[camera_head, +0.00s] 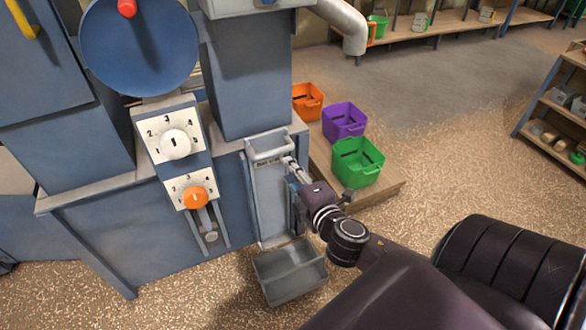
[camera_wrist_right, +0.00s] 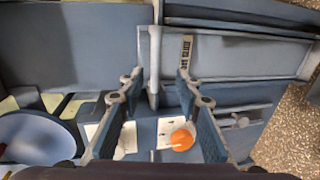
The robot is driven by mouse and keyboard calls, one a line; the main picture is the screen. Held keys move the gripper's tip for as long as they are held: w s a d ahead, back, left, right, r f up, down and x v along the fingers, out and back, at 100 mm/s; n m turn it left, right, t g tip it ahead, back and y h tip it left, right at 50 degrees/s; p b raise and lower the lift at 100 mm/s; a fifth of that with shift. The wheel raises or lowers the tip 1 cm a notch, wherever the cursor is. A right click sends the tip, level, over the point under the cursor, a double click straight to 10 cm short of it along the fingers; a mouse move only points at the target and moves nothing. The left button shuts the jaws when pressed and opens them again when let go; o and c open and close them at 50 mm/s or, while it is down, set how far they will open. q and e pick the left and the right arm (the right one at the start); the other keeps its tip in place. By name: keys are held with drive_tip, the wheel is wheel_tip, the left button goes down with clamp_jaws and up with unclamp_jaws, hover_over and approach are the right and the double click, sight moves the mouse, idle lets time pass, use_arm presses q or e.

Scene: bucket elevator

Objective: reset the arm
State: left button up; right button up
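My right arm comes in from the lower right of the head view. Its gripper (camera_head: 292,166) is in front of the upper part of a grey-blue chute panel with a small printed label. In the right wrist view the two fingers (camera_wrist_right: 157,77) are spread apart. Nothing is clearly held. My left gripper is in neither view.
The blue machine has a white dial (camera_head: 175,143) and an orange knob (camera_head: 195,197). A grey bin (camera_head: 289,272) is on the floor below the chute. Orange (camera_head: 307,101), purple (camera_head: 344,120) and green (camera_head: 358,161) buckets stand on a wooden platform. Shelves (camera_head: 560,105) stand far right.

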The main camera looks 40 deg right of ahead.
drive_tip(key=shift+s+a+r, duration=0.1)
drive_tip(key=shift+s+r, duration=0.05)
drive_tip(key=shift+s, duration=0.4)
